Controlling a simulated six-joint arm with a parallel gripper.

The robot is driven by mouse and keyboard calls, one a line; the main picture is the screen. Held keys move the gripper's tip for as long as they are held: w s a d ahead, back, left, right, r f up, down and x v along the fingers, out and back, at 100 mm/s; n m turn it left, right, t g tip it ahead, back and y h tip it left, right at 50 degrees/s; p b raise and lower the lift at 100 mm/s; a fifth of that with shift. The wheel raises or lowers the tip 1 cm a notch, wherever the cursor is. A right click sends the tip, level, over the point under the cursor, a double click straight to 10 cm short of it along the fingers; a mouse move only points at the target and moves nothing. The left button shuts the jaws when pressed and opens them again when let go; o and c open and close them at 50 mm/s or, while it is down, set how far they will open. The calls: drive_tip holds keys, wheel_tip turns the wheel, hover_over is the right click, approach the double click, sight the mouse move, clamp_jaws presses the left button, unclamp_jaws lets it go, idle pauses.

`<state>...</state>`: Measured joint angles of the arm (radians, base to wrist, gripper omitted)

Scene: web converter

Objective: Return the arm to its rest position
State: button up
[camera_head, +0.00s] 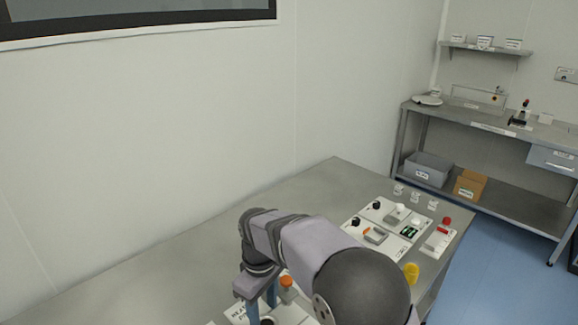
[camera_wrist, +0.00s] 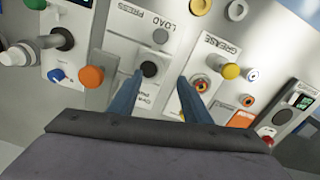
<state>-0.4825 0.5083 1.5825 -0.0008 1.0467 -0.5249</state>
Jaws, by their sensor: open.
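My gripper (camera_wrist: 160,95) is open in the wrist view. Its two blue fingers stand apart, with no object held between them. Beyond the fingers is a white panel marked LOAD with a black round knob (camera_wrist: 149,69). In the head view my arm bends down over the near part of the grey table, and blue finger parts of my gripper (camera_head: 262,303) show beneath the wrist. My arm hides much of the panels below it.
Beside the fingers are a GREASE panel with a yellow knob (camera_wrist: 231,71) and an orange knob (camera_wrist: 91,76). In the head view, more control panels (camera_head: 385,222) stand at the table's right. The table's left and back surface (camera_head: 190,250) is clear. A steel bench (camera_head: 480,125) stands farther back.

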drive_tip(key=s+d+f+m, duration=0.2)
drive_tip(key=s+d+m, duration=0.9)
drive_tip(key=s+d, duration=0.7)
drive_tip(key=d, duration=0.3)
drive_tip(key=shift+s+f+m, duration=0.3)
